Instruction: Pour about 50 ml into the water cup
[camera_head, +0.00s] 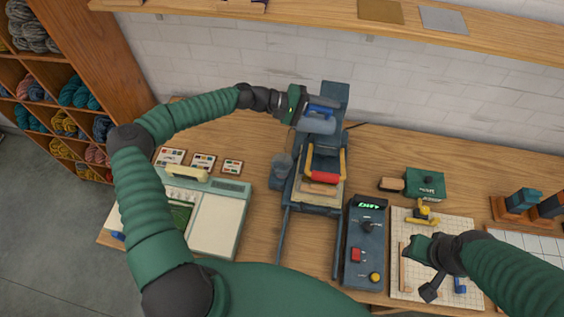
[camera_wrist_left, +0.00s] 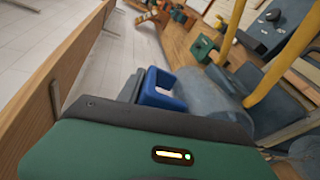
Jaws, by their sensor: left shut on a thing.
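My left gripper (camera_head: 303,106) is shut on the blue handle of a grey jug (camera_head: 315,125), holding it over the back of the dark press-like machine. In the left wrist view the jug (camera_wrist_left: 208,90) shows as a grey rounded body beside its blue handle. A small grey see-through cup (camera_head: 282,166), which looks like the water cup, stands at the machine's left side, below and left of the jug. I cannot tell the water levels or whether water is flowing. My right gripper (camera_head: 424,268) is low over the gridded mat at the right; its jaws are unclear.
The dark machine (camera_head: 334,95) has a yellow frame and red bar (camera_head: 325,177). A control box (camera_head: 364,245) with a lit green display stands in front. A pale green scale-like device (camera_head: 217,222) is at left. A green box (camera_head: 425,184) sits at right. A shelf (camera_head: 330,17) crosses the back wall.

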